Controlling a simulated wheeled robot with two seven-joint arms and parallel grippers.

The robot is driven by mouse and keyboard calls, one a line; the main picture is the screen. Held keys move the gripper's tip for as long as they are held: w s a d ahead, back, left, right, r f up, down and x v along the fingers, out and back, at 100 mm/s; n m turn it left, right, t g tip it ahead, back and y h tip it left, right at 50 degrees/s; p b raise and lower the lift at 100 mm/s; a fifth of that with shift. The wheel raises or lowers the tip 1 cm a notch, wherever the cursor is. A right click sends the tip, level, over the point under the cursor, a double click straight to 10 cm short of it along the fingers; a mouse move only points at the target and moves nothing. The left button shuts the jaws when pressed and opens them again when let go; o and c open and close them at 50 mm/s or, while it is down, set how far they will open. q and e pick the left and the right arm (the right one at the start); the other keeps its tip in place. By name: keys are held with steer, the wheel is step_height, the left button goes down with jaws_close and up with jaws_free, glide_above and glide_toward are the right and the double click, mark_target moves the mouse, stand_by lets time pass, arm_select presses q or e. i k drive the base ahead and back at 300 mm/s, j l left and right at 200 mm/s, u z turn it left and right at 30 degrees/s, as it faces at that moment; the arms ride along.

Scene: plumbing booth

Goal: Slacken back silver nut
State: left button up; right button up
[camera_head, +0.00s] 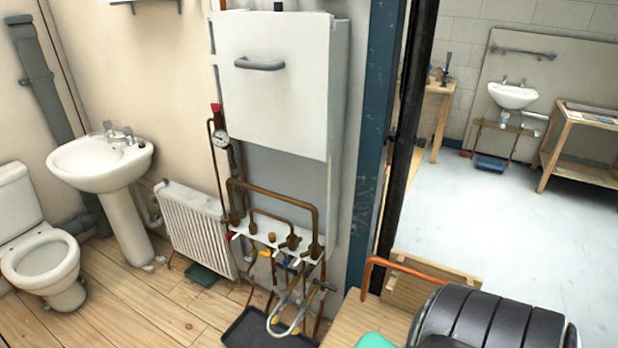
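Copper pipes (275,192) and valves hang below a white boiler (270,85) on the wall at the middle of the head view. A row of fittings (272,238) sits on a white bracket under it, with small yellow, blue and white parts. The silver nut is too small to pick out among these fittings. Neither of my grippers shows in this view.
A black tray (245,332) lies on the wooden floor under the pipes. A radiator (197,228), a basin (100,162) and a toilet (45,262) stand to the left. A black ribbed object (490,322) fills the lower right. A blue post (375,130) stands right of the boiler.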

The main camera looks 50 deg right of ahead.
mark_target(283, 295)
steer(key=z, duration=1.3)
steer(key=i+j+z, duration=0.4)
steer(key=j, duration=0.2)
steer(key=i+j+z, duration=0.2)
steer(key=j, duration=0.15)
steer(key=k, duration=0.05)
